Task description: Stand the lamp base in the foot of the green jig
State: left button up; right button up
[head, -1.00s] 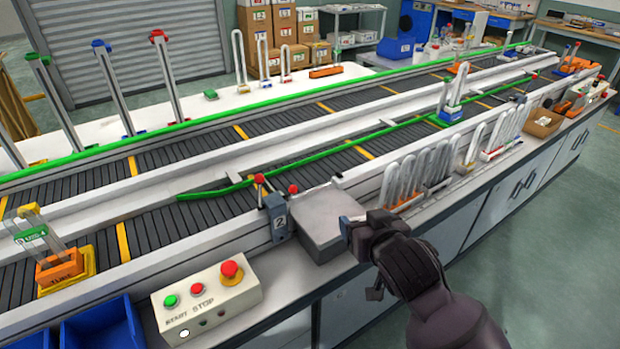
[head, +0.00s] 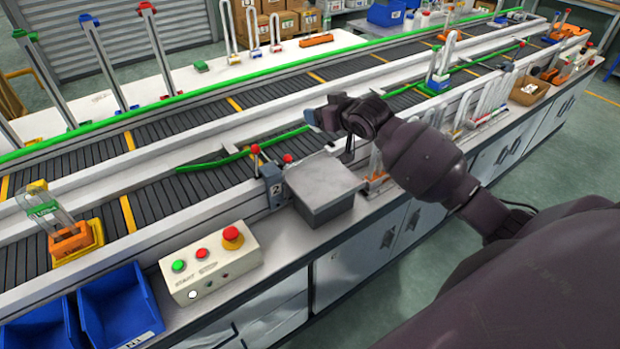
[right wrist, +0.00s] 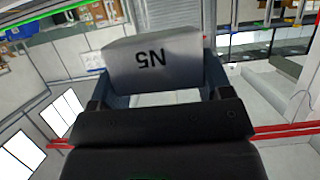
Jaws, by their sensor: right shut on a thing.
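My right gripper (head: 314,118) is shut on a pale grey block marked N5 (right wrist: 155,62), apparently the lamp base. The block spans between the fingers in the right wrist view, its marking upside down. In the head view the gripper is raised over the conveyor, with the block mostly hidden. A tall grey post with a green top (head: 25,34), seemingly the green jig, stands on the white table at the far left. Its foot is largely hidden behind the green rail. The gripper is well to its right and apart from it. My left gripper is not in view.
Similar posts with a blue top (head: 88,19) and a red top (head: 147,7) stand to its right. The green rail (head: 130,121) and conveyor (head: 175,185) lie between. A grey box (head: 322,185) and button panel (head: 210,262) stand at the front.

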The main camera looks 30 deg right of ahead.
aim_at(322, 181)
notch_tip(322, 181, down, 20)
jog(key=shift+d+r+b, duration=0.1)
jog(key=shift+r+b, duration=0.15)
jog(key=shift+b, duration=0.2)
jog(key=o, duration=1)
jog(key=shift+f, duration=0.1)
